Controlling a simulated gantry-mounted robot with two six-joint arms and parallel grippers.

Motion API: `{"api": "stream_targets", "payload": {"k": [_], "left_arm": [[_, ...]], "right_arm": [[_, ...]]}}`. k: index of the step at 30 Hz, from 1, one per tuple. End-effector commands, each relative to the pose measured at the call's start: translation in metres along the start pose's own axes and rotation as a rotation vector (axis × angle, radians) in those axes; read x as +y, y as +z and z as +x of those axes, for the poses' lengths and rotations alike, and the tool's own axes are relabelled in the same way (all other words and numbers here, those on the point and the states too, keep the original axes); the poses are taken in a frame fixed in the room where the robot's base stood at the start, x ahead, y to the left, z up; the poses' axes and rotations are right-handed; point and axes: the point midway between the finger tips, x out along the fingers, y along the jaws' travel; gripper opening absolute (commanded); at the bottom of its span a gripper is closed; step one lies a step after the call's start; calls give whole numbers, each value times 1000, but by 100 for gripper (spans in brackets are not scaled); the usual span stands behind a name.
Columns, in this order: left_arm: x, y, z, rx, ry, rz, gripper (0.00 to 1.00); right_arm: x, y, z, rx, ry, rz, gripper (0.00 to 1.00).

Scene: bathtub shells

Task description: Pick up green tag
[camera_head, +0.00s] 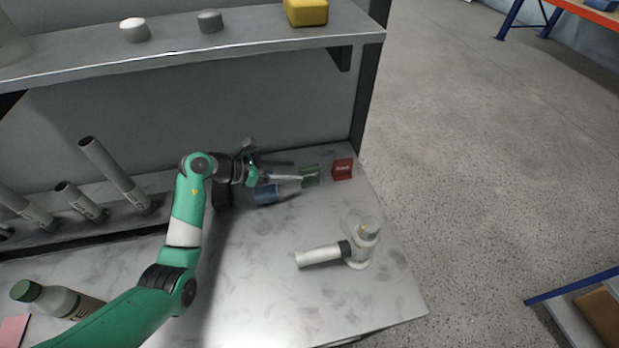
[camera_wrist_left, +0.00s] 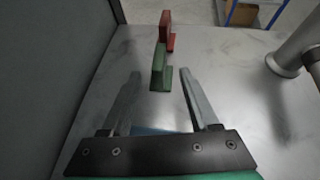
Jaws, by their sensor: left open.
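The green tag (camera_head: 310,176) stands on the marble-patterned tabletop, near the back right, between a blue tag (camera_head: 266,194) and a red tag (camera_head: 342,169). In the left wrist view the green tag (camera_wrist_left: 159,68) stands upright just beyond the fingertips, roughly midway between them. My left gripper (camera_head: 296,172) is open and empty, pointing right toward the green tag. Its two fingers also show in the left wrist view (camera_wrist_left: 159,74). The blue tag is mostly hidden beneath the gripper in the left wrist view. My right gripper is not in view.
A white handled device with a clear round top (camera_head: 363,243) lies on the table, front right. A grey back wall (camera_head: 300,110) rises close behind the tags, under a shelf (camera_head: 250,38). Several grey tubes (camera_head: 115,172) lean at the left. A bottle (camera_head: 55,299) lies front left.

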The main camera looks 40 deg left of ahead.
Motion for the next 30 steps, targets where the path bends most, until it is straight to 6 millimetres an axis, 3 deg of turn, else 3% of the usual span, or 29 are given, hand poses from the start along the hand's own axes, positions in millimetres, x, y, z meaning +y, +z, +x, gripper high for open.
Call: {"api": "stream_targets", "payload": {"k": [9, 17, 27, 30], "left_arm": [[0, 4, 48, 0, -2, 1, 61], [1, 7, 50, 0, 1, 0, 61], [1, 7, 50, 0, 0, 0, 0], [1, 6, 50, 0, 0, 0, 0]], "right_arm": [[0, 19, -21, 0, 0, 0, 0], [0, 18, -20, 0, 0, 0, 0], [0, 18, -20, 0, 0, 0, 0], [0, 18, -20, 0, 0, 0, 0]]}}
